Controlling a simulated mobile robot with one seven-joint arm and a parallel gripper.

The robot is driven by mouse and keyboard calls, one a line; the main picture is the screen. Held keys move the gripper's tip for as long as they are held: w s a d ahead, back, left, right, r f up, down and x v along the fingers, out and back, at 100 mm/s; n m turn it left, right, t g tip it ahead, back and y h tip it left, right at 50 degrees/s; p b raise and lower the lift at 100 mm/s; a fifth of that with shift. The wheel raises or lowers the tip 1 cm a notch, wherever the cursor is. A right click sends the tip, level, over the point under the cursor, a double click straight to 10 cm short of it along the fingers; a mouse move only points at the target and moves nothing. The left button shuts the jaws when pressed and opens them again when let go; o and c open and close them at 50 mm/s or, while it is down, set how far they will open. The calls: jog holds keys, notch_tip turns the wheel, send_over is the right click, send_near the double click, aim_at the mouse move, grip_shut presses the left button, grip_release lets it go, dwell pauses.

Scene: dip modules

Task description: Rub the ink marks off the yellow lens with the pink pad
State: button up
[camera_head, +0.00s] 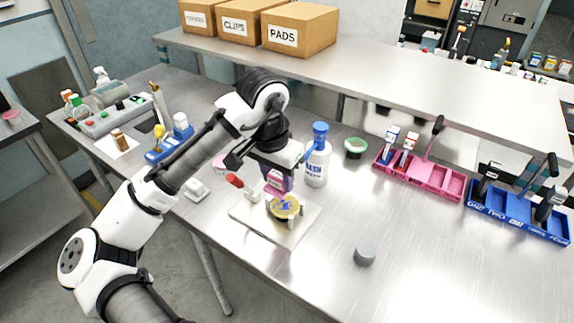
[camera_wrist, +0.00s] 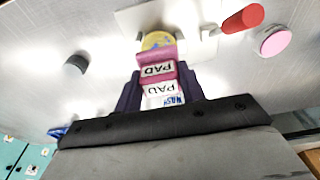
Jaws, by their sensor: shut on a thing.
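The yellow lens (camera_head: 287,211) sits in a small holder on a pale square plate (camera_head: 297,230), with dark bluish ink marks on its top. My gripper (camera_head: 278,177) is shut on the pink pad (camera_head: 274,190), at the lens's far edge in the head view. I cannot tell whether pad and lens touch.
A red-handled clamp (camera_head: 236,181) stands on the plate's left side. A blue-capped bottle (camera_head: 317,165) is close to the right of my gripper. A grey cylinder (camera_head: 365,252) stands front right. Pink (camera_head: 440,188) and blue (camera_head: 510,222) tool racks are at the right.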

jog(key=shift+s+f, duration=0.1)
jog(key=shift+f, duration=0.95)
notch_tip(320, 180, down, 4)
jog(key=b, duration=0.3)
jog(key=shift+r, duration=0.1)
jog(key=shift+w+d+r+p, duration=0.25)
jog(key=shift+w+d+p, duration=0.2)
jog(key=shift+w, duration=0.2)
jog(key=shift+w+d+p, duration=0.3)
jog(key=shift+w+d, duration=0.4)
jog(key=shift+w, duration=0.3)
jog(key=shift+f+b, duration=0.4)
jog(key=shift+f, duration=0.45)
jog(key=shift+s+a, duration=0.65)
jog(key=shift+s, duration=0.2)
jog(key=shift+s, duration=0.1)
